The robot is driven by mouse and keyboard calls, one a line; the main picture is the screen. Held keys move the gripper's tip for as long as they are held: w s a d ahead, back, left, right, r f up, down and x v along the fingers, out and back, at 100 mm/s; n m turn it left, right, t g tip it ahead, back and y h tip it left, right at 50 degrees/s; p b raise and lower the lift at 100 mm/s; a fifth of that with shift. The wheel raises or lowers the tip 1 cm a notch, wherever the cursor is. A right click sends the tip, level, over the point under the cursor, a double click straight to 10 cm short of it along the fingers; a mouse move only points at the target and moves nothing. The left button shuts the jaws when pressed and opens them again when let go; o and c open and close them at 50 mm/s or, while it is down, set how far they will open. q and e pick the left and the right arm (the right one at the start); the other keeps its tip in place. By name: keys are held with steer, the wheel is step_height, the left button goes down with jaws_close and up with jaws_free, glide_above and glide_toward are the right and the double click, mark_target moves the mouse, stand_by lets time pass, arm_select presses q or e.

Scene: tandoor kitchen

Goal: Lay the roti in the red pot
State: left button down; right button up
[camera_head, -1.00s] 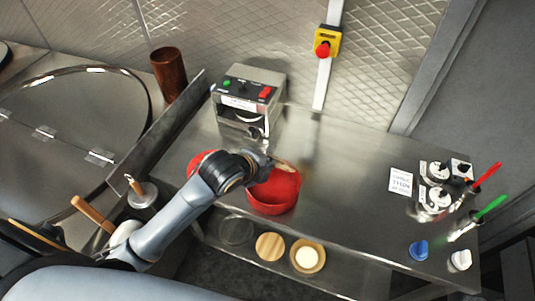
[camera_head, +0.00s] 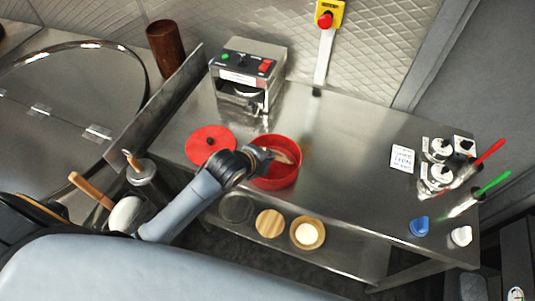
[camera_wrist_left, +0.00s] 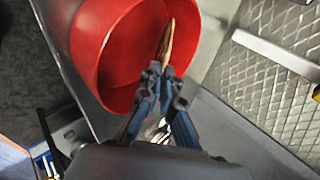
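The red pot (camera_head: 277,180) stands open on the steel counter; it also shows in the left wrist view (camera_wrist_left: 92,50). The roti (camera_head: 283,157) is a thin tan disc inside the pot's mouth. In the left wrist view the roti (camera_wrist_left: 167,42) is nearly edge-on, its near edge between my fingertips. My left gripper (camera_head: 266,156) reaches over the pot's left rim, and in the wrist view (camera_wrist_left: 161,72) its fingers are closed together on the roti. Whether the roti touches the pot's floor is hidden. My right gripper is not in view.
A red lid (camera_head: 208,140) lies left of the pot. A steel machine (camera_head: 247,75) with buttons stands behind. Dials (camera_head: 439,175) and red and green-handled tools (camera_head: 490,152) are at the right. The counter's middle is clear. A lower shelf holds a bowl (camera_head: 307,235).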

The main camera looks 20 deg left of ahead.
arm_select(q)
steer(key=c, duration=1.4)
jaws_free()
steer(key=shift+c, duration=0.2)
steer(key=p+v, duration=0.1)
steer(key=v, duration=0.6)
steer(key=shift+s+r+p, duration=0.2)
steer(key=shift+r+p, duration=0.1)
steer(key=shift+p, duration=0.05)
step_height(320, 180, up, 8)
steer(key=s, duration=0.2)
steer(key=shift+a, duration=0.3)
